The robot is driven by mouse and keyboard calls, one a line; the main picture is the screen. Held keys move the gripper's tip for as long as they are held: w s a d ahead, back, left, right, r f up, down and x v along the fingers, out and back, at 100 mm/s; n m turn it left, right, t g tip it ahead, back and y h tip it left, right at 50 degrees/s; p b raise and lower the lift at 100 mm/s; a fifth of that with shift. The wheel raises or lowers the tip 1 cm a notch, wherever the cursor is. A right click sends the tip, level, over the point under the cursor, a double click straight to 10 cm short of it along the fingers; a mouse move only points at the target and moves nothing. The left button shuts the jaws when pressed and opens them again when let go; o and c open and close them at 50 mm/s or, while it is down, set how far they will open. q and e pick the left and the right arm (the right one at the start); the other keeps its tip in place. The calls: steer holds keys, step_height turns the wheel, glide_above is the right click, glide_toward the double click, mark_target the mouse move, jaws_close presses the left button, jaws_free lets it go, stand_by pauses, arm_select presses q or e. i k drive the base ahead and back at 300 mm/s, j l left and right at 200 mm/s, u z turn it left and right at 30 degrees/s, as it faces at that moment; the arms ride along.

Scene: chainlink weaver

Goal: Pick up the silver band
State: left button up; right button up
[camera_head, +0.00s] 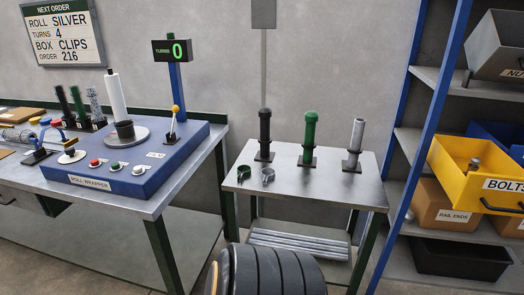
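The silver band (268,176) is a small open ring. It lies on the left part of the small metal table's top (315,186), near the front edge. A dark green band (243,173) lies just left of it, and the two look close together. Nothing covers the silver band. Neither of my grippers is in view.
Black (265,134), green (309,137) and silver (355,144) posts stand behind the bands. The blue roll wrapper (130,165) sits on the left bench. A shelf with a yellow bolts bin (454,170) stands right. The small table's front right is clear.

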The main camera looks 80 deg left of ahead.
mark_target(270, 169)
steer(key=u, duration=2.8)
